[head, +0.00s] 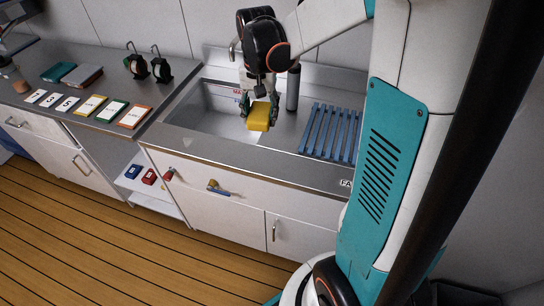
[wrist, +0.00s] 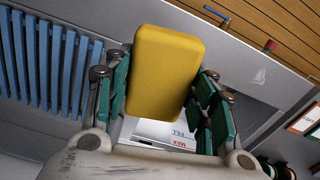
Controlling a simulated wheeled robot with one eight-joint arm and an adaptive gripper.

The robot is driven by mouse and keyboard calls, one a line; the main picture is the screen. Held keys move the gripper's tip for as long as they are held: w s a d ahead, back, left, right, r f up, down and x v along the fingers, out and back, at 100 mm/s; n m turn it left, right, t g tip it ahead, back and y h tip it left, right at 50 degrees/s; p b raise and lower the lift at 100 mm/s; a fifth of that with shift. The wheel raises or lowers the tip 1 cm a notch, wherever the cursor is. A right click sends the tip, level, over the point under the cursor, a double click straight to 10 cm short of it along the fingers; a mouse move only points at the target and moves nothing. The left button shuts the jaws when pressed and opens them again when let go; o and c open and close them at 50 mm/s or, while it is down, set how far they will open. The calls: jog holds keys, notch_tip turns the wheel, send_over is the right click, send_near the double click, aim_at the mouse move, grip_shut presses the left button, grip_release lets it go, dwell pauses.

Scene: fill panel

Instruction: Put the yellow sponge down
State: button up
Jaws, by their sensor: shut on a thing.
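The yellow sponge (head: 258,116) is a plain block held in my gripper (head: 258,100) above the right side of the sink basin (head: 205,112). In the wrist view the sponge (wrist: 165,70) sits between the green finger pads of my gripper (wrist: 160,85), which is shut on it from both sides. The sponge hangs in the air, apart from the basin and counter as far as I can tell. The basin lies below it, with MAX and FILL marks (wrist: 180,138) on its wall.
A blue slatted rack (head: 330,131) lies on the counter right of the sink. A dark grey cylinder (head: 293,88) stands behind my gripper.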

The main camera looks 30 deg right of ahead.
aim_at(270, 106)
jog(key=d+r+m, duration=0.1)
jog(key=s+d+r, duration=0.1)
jog(key=shift+s+d+r+m, duration=0.1)
jog(key=shift+s+r+m, duration=0.1)
jog(key=shift+r+m, duration=0.2)
jog(key=shift+d+f, duration=0.1)
jog(key=shift+f, duration=0.2)
notch_tip(270, 106, down, 19)
jog(key=b, duration=0.7)
jog(key=shift+f, duration=0.15)
jog(key=o, duration=1.1)
notch_tip(270, 106, up, 12)
jog(key=p, duration=0.4)
